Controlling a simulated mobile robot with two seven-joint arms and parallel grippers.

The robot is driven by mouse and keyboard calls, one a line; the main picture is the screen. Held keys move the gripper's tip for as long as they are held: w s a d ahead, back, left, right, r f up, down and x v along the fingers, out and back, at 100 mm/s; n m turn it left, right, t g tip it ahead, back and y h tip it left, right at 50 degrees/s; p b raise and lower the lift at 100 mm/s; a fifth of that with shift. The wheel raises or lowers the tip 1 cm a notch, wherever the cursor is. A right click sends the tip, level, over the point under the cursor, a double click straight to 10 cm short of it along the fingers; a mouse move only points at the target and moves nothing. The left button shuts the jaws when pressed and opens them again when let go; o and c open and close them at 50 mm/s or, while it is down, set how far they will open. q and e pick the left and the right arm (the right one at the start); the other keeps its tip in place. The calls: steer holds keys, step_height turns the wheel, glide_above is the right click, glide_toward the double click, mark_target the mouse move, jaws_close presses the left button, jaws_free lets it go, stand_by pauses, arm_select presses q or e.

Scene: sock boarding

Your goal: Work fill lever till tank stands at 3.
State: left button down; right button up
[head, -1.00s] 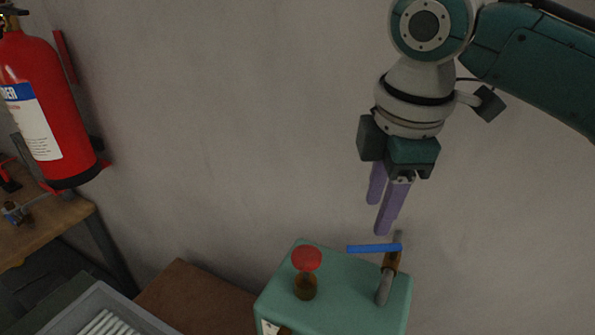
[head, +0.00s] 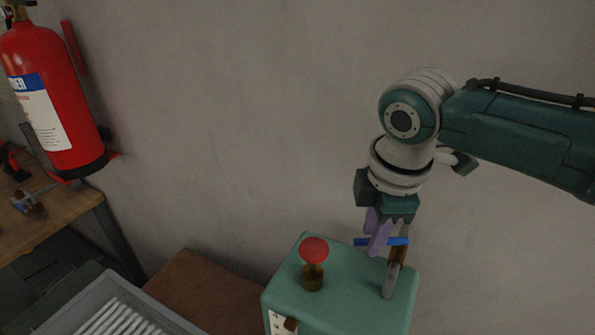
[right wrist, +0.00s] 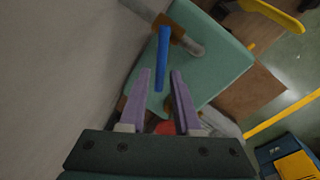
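A green machine box (head: 340,305) stands at the bottom centre of the head view. On its right side a lever post (head: 391,280) with a brown joint carries a blue handle bar (head: 402,241). My right gripper (head: 377,243) is at this bar, its purple fingers crossing it. In the right wrist view the blue bar (right wrist: 163,50) runs between the open fingertips (right wrist: 161,73), with a visible gap on each side. A white marked plate (head: 277,322) shows on the box front, cut off by the frame; no level can be read. My left gripper is not in view.
A red mushroom knob (head: 314,250) on a brown stem stands on the box, left of the lever. A grey tray (head: 68,298) with white rods lies at lower left. A fire extinguisher (head: 50,110) hangs on the wall (head: 230,120), close behind the box.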

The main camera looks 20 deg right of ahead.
jaws_close()
stand_by(1.1)
